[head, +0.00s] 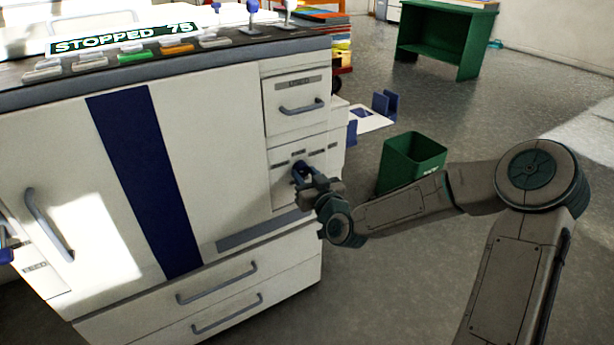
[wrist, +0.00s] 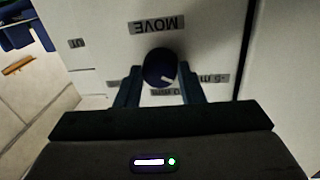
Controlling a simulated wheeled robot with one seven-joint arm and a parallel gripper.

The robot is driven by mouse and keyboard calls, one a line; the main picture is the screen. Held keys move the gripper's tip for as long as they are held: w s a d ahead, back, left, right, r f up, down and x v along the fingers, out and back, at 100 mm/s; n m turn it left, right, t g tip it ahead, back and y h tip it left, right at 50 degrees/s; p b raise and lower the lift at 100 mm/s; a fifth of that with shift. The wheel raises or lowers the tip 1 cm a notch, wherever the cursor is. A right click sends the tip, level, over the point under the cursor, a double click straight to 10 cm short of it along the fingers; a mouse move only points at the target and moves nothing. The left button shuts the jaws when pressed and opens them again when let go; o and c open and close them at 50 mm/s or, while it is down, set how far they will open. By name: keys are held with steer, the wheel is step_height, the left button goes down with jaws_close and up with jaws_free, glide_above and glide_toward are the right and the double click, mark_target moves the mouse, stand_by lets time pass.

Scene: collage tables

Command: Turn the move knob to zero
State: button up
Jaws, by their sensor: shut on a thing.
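The move knob (wrist: 158,66) is a dark blue round knob with a white pointer mark, on the white machine front under a label reading MOVE, which appears upside down in the wrist view. The pointer mark points toward the lower right in that view. My gripper (wrist: 160,92) is shut on the knob, one finger on each side. In the head view my gripper (head: 308,182) reaches the right part of the machine front, and the knob (head: 299,169) shows just beyond the fingers. The small labels around the knob are partly hidden by the fingers.
The white machine (head: 200,120) has drawers with handles above and below the knob. Its display (head: 125,38) reads STOPPED 75. A green bin (head: 412,160) stands on the floor behind my arm, and a green table (head: 445,40) stands farther back. The floor at right is open.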

steer(key=shift+m, duration=0.3)
steer(key=m+p, duration=0.1)
steer(key=m, duration=0.1)
steer(key=m+p, duration=0.2)
steer(key=shift+r+m+g, duration=0.2)
steer(key=shift+m+g, duration=0.1)
steer(key=m+p, duration=0.2)
steer(key=m, duration=0.1)
steer(key=shift+m+g, duration=0.3)
steer(key=shift+m, duration=0.1)
steer(key=shift+m+p, duration=0.6)
steer(key=shift+m, duration=0.4)
steer(key=shift+f, duration=0.1)
steer(key=o, duration=1)
steer(key=shift+d, duration=0.1)
steer(key=shift+s, duration=0.15)
